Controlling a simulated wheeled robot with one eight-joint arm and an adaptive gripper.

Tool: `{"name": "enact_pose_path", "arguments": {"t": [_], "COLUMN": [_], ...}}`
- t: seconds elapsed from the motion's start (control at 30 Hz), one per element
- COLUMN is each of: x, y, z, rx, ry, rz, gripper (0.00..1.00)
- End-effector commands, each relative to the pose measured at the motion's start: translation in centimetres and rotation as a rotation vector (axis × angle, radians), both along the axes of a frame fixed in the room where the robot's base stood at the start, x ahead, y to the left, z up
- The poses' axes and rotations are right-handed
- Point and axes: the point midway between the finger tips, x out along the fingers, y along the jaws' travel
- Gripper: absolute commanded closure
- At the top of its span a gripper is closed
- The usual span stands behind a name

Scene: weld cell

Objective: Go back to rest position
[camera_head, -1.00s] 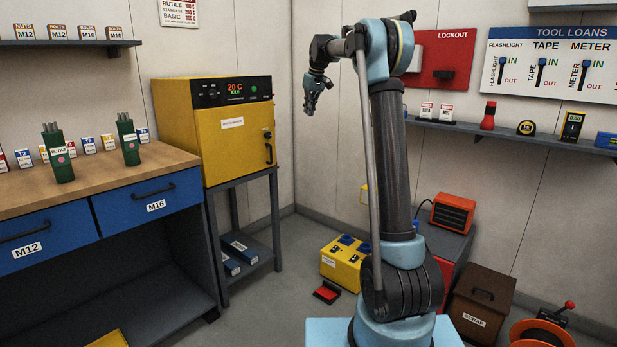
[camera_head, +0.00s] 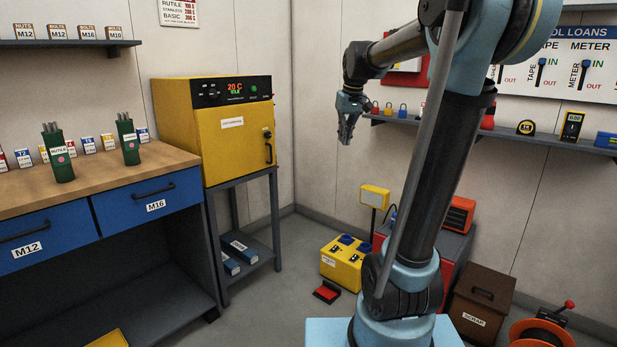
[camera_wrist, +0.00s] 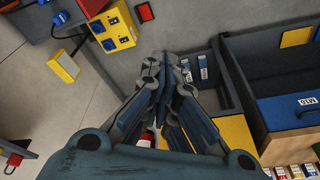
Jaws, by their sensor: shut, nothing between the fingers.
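My gripper (camera_head: 347,118) hangs from my arm in the upper middle of the head view, pointing down in free air. Its fingers are together and hold nothing. In the wrist view my gripper (camera_wrist: 165,75) fills the middle, with its fingers closed, above the floor and the yellow oven. It touches nothing that I can see. My arm leans up and to the right from its base, hiding part of the red lockout board (camera_head: 408,78) and the tool loans board (camera_head: 575,65).
The yellow oven (camera_head: 235,140) stands on a grey stand left of my gripper. The workbench (camera_head: 120,190) holds two green rod holders (camera_head: 57,155). A wall shelf (camera_head: 560,145) with tools runs behind my arm. A yellow box (camera_head: 342,262) and brown scrap bin (camera_head: 482,300) stand on the floor.

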Motion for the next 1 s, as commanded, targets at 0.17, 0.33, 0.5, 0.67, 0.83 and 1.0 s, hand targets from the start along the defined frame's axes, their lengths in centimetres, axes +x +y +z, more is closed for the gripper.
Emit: {"name": "enact_pose_path", "arguments": {"t": [0.17, 0.33, 0.5, 0.67, 0.83, 1.0], "x": [-5.8, -10.9, -15.9, -20.3, -24.9, -28.3], "y": [-1.7, -2.9, -4.2, -5.0, -5.9, -6.4], "z": [-3.0, -6.3, -10.0, -14.0, -18.6, -22.7], "rx": [-0.005, -0.009, -0.015, -0.020, -0.025, -0.030], "ry": [0.010, 0.019, 0.026, 0.033, 0.040, 0.047], "rz": [-0.048, -0.092, -0.139, -0.181, -0.226, -0.263], "gripper": [1.00, 1.00, 1.00, 1.00, 1.00, 1.00]}}
